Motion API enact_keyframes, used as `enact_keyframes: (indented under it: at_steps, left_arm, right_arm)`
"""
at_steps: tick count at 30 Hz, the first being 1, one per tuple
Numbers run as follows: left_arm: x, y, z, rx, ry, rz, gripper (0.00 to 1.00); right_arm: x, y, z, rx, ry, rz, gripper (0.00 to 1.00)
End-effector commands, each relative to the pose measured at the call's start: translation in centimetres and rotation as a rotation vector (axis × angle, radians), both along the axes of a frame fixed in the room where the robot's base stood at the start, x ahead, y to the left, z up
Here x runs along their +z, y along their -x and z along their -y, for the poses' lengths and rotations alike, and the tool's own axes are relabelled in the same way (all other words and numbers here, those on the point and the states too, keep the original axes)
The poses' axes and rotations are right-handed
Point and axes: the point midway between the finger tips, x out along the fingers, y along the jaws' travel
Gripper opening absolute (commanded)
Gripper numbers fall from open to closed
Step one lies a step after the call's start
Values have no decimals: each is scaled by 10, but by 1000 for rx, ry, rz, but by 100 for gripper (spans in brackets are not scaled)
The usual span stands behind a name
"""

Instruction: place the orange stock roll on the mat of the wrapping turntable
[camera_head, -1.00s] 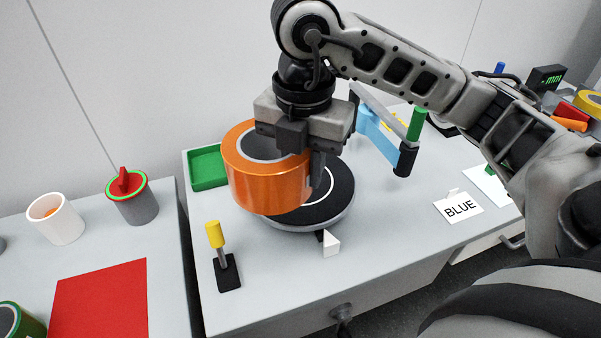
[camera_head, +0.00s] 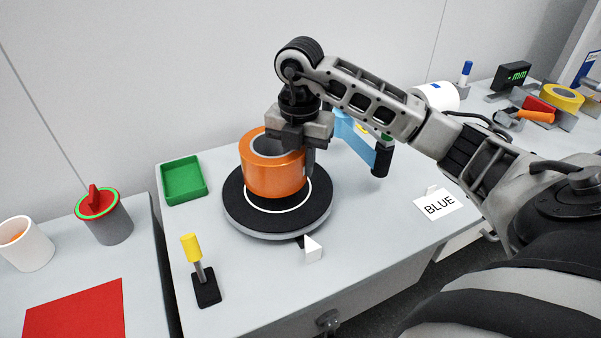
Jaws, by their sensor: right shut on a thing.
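The orange stock roll (camera_head: 272,178) is a wide ring with a grey core, upright over the wrapping turntable (camera_head: 275,231). The turntable has a black round mat (camera_head: 236,200) with a white circle line on it. The roll's lower edge appears within the white circle; I cannot tell whether it touches the mat. My right gripper (camera_head: 306,158) points down and is shut on the roll's right wall. The roll hides the mat's centre and the gripper hides part of the roll's rim. My left gripper is not in view.
A green tray (camera_head: 184,180) stands left of the turntable, a yellow-handled tool (camera_head: 198,265) at front left. A white wedge (camera_head: 313,250) sits at the turntable's front edge. A blue frame (camera_head: 355,137) stands behind right. A BLUE card (camera_head: 439,204) lies right.

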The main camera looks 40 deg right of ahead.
Motion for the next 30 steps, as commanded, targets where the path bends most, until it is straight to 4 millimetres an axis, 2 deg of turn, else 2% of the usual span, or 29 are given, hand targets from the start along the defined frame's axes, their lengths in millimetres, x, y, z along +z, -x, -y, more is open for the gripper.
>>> enact_keyframes:
  at_steps: [2,9,22,23,24,30]
  left_arm:
    - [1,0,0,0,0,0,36]
    - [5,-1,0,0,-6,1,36]
    - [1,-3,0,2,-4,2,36]
    - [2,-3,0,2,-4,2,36]
    - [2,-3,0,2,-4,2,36]
    - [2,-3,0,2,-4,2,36]
  right_arm:
    - [-7,-4,5,-3,0,2,0]
    - [-33,-4,4,0,0,4,0]
    - [-39,-4,4,-1,0,6,0]
    - [-40,-3,4,0,1,-1,33]
    - [-40,-3,4,0,1,-1,44]
    - [-40,-3,4,0,1,-2,46]
